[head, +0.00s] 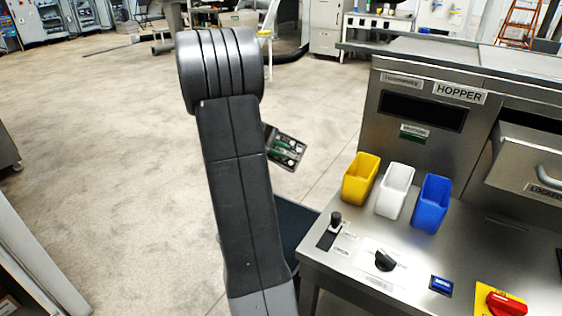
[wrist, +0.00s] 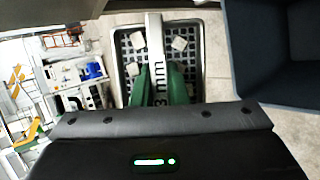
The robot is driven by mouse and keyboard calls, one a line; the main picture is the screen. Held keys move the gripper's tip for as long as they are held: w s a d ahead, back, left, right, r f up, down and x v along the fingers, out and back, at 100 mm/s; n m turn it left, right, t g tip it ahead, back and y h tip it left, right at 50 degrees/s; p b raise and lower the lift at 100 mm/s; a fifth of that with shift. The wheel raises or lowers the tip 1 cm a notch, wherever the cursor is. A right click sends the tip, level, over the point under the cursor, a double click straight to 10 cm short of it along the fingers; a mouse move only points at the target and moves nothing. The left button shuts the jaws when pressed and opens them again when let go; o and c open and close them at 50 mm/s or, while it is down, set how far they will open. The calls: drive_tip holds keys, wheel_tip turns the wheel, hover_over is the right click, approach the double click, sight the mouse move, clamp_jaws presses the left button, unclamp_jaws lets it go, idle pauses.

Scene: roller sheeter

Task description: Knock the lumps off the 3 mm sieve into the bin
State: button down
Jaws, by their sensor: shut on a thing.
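My gripper (wrist: 160,80) has green fingers closed on the pale handle bar marked "3 mm" of the sieve (wrist: 200,50). Several whitish lumps (wrist: 179,43) lie on the sieve's dark mesh. In the head view the sieve (head: 298,158) is held up beside my arm, looking slightly tilted, with the green fingers over it. The dark bin (head: 291,222) stands below it, partly hidden behind my arm. In the wrist view the bin (wrist: 242,70) is at the right, apart from the sieve. The part of the bin's inside that shows looks empty.
A steel bench (head: 340,262) with a knob, switches and a red handle is on the right. Yellow (head: 361,180), white (head: 394,192) and blue (head: 429,204) cups stand on it before the hopper panel (head: 440,130). The floor to the left is open.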

drive_tip(key=shift+s+a+f+m+t+h+b, duration=0.45)
drive_tip(key=shift+t+h+b, duration=0.8)
drive_tip(key=shift+b, duration=2)
drive_tip(key=shift+s+a+f+m+t+h+b, duration=0.3)
drive_tip(key=shift+m+t+h+b, duration=0.95)
drive_tip(key=shift+b, duration=2.05)
drive_tip(key=shift+s+a+f+m+t+h+b, duration=0.2)
drive_tip(key=shift+s+t+h+b, duration=0.5)
drive_tip(key=shift+h+b, duration=1.8)
drive_tip(key=shift+w+y+b, duration=0.15)
drive_tip(key=shift+y+b, duration=0.6)
drive_tip(key=shift+y, duration=0.05)
drive_tip(key=shift+r, duration=0.6)
drive_tip(key=shift+f, duration=0.1)
